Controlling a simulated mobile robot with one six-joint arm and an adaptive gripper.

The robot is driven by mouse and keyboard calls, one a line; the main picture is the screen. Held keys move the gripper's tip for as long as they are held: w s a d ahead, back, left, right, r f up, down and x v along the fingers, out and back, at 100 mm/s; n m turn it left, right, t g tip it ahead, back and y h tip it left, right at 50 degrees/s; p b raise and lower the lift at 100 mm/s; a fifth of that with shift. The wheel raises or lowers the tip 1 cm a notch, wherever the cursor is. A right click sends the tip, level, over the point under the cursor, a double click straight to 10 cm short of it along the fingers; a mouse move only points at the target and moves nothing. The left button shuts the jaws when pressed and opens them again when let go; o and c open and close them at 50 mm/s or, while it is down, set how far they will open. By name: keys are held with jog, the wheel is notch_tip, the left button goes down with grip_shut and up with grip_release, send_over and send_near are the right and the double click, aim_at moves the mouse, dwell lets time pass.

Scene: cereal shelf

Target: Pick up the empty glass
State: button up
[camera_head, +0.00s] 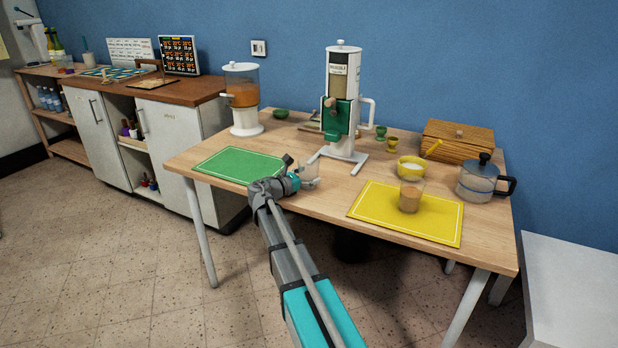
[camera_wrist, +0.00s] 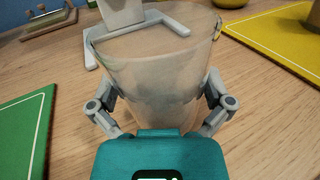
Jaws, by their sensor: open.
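The empty glass (camera_head: 310,174) is clear and stands upright on the wooden table, just right of the green mat. In the wrist view the glass (camera_wrist: 150,62) fills the middle, close up. My gripper (camera_head: 299,176) is low over the table's front part, at the left side of the glass. In the wrist view my gripper (camera_wrist: 155,75) is open, with one finger on each side of the glass. Whether either finger touches the glass is hard to tell. A second glass (camera_head: 410,196), holding something brown, stands on the yellow mat.
The green mat (camera_head: 240,164) lies left and the yellow mat (camera_head: 405,214) right. A tall dispenser (camera_head: 344,95) stands behind the empty glass.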

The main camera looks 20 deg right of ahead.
jog(key=c, duration=0.9)
jog(key=shift+r, duration=0.15)
notch_tip(320, 180, up, 3)
jog(key=p, duration=0.3)
jog(key=s+a+r+p, duration=0.4)
jog(key=a+r+p, duration=0.1)
jog(key=s+a+r+p, duration=0.4)
jog(key=s+a+p, duration=0.1)
jog(key=shift+s+a+r, duration=0.2)
jog(key=shift+r, duration=0.2)
dwell(0.4)
